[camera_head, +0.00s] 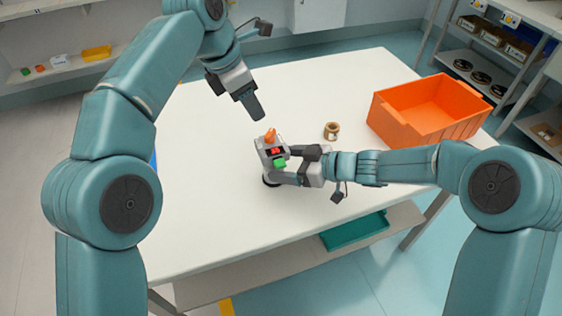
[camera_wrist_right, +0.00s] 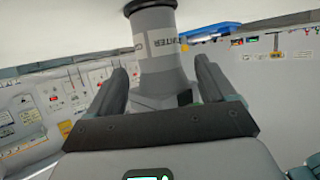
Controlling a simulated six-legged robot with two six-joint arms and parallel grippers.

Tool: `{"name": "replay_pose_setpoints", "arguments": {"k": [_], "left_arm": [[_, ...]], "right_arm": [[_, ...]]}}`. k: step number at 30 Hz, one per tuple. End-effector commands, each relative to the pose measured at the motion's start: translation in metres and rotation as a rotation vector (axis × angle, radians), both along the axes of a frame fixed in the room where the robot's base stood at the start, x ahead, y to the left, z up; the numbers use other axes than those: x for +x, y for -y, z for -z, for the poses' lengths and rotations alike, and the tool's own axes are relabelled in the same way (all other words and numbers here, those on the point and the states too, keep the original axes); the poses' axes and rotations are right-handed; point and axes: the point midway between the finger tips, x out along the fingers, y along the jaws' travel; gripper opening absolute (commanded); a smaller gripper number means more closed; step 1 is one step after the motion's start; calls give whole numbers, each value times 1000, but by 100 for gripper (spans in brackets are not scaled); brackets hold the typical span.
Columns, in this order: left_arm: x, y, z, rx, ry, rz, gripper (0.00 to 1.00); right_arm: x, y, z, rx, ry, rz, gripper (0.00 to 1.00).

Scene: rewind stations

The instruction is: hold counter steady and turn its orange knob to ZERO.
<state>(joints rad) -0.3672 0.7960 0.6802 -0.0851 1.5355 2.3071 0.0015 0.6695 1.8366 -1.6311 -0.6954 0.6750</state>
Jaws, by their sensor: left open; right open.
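The counter (camera_head: 264,160) stands on the white table, a grey device with a dark round foot. Its orange knob (camera_head: 270,136) is on top, with a small red part and a green part on its face. My right gripper (camera_head: 283,166) is open, with its fingers at the counter's body. In the right wrist view the counter's grey body (camera_wrist_right: 165,70), with a label on it, stands between the two fingers, with gaps visible on both sides. My left gripper (camera_head: 258,114) is open and empty, pointing down just above and left of the knob. The knob's setting is too small to read.
A brown ring-shaped roll (camera_head: 332,130) stands on the table right of the counter. A large orange crate (camera_head: 425,112) is at the table's right. The white table (camera_head: 210,210) is clear to the left and in front. A teal tray (camera_head: 355,231) sits on the shelf below.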

Motion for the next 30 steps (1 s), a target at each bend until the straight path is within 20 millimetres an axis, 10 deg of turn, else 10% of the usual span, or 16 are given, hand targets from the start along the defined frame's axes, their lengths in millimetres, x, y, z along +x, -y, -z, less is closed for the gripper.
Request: {"name": "replay_pose_setpoints", "arguments": {"k": [14,21,30], "left_arm": [[0,0,0,0,0,0,43],[0,0,0,0,0,0,43],[2,0,0,33,78,202,42]], "right_arm": [[9,-16,7,0,0,1,83],[9,-16,7,0,0,1,17],[9,-16,7,0,0,1,17]]}}
